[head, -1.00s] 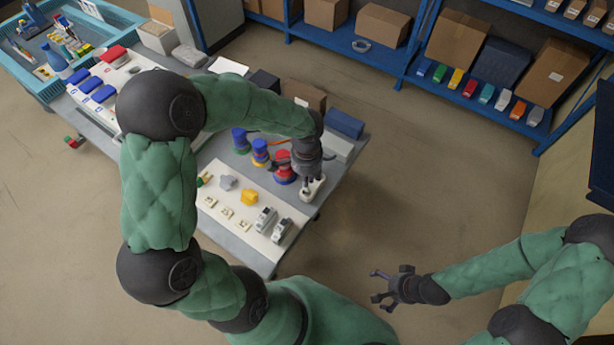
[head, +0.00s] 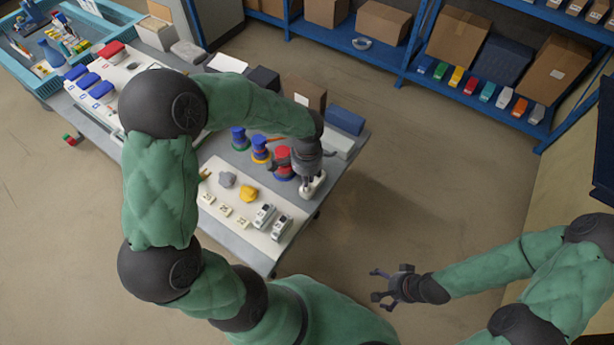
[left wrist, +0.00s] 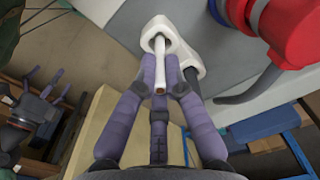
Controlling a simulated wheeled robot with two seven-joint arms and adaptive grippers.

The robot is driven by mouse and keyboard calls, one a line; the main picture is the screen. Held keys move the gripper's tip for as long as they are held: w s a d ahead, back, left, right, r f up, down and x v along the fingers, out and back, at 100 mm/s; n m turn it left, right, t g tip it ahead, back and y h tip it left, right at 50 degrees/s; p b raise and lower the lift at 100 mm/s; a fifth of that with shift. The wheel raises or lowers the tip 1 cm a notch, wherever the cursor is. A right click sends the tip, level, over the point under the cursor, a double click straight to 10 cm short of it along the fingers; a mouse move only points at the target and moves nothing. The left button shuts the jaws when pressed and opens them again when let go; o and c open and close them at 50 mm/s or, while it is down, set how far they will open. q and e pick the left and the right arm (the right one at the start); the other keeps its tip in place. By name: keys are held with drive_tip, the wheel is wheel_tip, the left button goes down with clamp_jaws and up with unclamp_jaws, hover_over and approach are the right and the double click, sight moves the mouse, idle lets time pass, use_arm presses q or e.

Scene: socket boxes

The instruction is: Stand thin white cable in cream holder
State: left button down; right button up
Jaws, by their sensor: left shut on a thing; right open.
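My left gripper (head: 311,173) is at the right edge of the table, low over a small pale holder (head: 308,190). In the left wrist view, its fingers (left wrist: 162,72) are shut on the thin white cable (left wrist: 160,70), whose copper-coloured cut end faces the camera. The cable's far end is at the round hole of the cream holder (left wrist: 153,24); how deep it sits cannot be told. A second pale holder (left wrist: 191,60) with a dark cable (left wrist: 191,79) is beside it, partly hidden by a finger. My right gripper (head: 379,286) is open and empty, off the table.
Red (head: 283,155), yellow-blue (head: 260,149) and blue-green (head: 239,138) spools stand left of my left gripper. Socket parts lie on a white board (head: 231,232) in front. A blue box (head: 345,121) is at the back.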

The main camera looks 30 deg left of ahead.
use_arm(q)
drive_tip(key=shift+f+b, duration=0.65)
drive_tip(key=shift+f, duration=0.3)
drive_tip(key=c, duration=1.3)
unclamp_jaws()
drive_tip(key=shift+r, duration=0.1)
drive_tip(key=shift+o, duration=0.2)
wheel_tip(320, 180, up, 12)
drive_tip(key=shift+f, duration=0.2)
drive_tip(key=shift+r+p, duration=0.35)
drive_tip(key=shift+r, duration=0.2)
wheel_tip(320, 180, up, 6)
drive_tip(key=p, duration=0.5)
drive_tip(key=shift+r, duration=0.15)
